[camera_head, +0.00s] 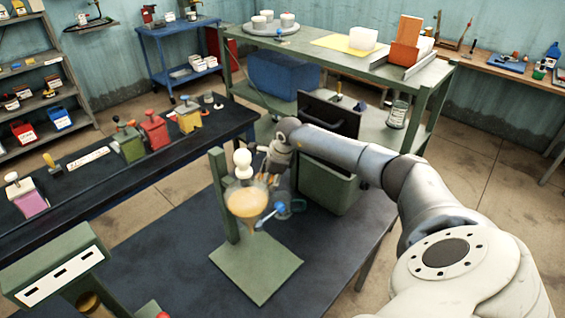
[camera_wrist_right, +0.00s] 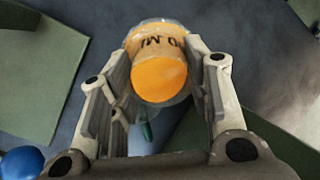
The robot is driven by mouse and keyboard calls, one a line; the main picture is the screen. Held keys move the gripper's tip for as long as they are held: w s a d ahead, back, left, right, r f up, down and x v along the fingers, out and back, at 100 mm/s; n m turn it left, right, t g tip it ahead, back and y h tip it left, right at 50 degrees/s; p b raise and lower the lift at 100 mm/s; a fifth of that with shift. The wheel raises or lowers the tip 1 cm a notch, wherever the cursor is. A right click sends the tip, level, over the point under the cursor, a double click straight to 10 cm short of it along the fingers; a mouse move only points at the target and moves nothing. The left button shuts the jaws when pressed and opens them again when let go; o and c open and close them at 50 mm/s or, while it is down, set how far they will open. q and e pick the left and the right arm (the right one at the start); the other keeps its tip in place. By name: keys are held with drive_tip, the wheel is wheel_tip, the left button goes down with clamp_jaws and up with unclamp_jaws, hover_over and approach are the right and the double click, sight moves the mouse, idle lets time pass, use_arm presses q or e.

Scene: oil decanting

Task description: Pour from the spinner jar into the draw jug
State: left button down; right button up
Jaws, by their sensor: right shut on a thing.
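My right gripper (camera_head: 272,176) reaches in from the right, just behind and right of a green stand (camera_head: 219,190). In the right wrist view, my gripper (camera_wrist_right: 155,95) is shut on a clear jar (camera_wrist_right: 158,62) with orange contents and dark lettering, probably the spinner jar. A cone-shaped clear vessel (camera_head: 247,203) with orange-tan liquid hangs on the stand, under a white round top (camera_head: 242,160). A small clear piece with a blue part (camera_head: 280,208) shows beside it. I cannot tell which thing is the draw jug. My left gripper is out of view.
A green open bin (camera_head: 327,186) stands close behind my right gripper. The stand's green base plate (camera_head: 256,268) lies on a dark table. A dark bench (camera_head: 90,185) at left holds several coloured devices. Another clear jar (camera_head: 397,112) stands at the back right.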

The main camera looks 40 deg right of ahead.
drive_tip(key=shift+s+d+t, duration=0.15)
drive_tip(key=shift+t, duration=0.15)
drive_tip(key=shift+s+r, duration=0.15)
drive_tip(key=shift+s, duration=0.05)
drive_tip(key=shift+s+d+r+t+p, duration=0.15)
drive_tip(key=shift+s+d+t+p, duration=0.05)
drive_tip(key=shift+s+t+p, duration=0.45)
drive_tip(key=shift+t+y, duration=0.25)
drive_tip(key=shift+y, duration=0.05)
drive_tip(key=shift+w, duration=0.1)
drive_tip(key=shift+s+r+t, duration=0.1)
drive_tip(key=shift+s+t, duration=0.25)
drive_tip(key=shift+t, duration=0.35)
drive_tip(key=shift+s+d+r+t+y, duration=0.1)
drive_tip(key=shift+r+t+y, duration=0.1)
drive_tip(key=shift+t+y, duration=0.35)
idle(0.8)
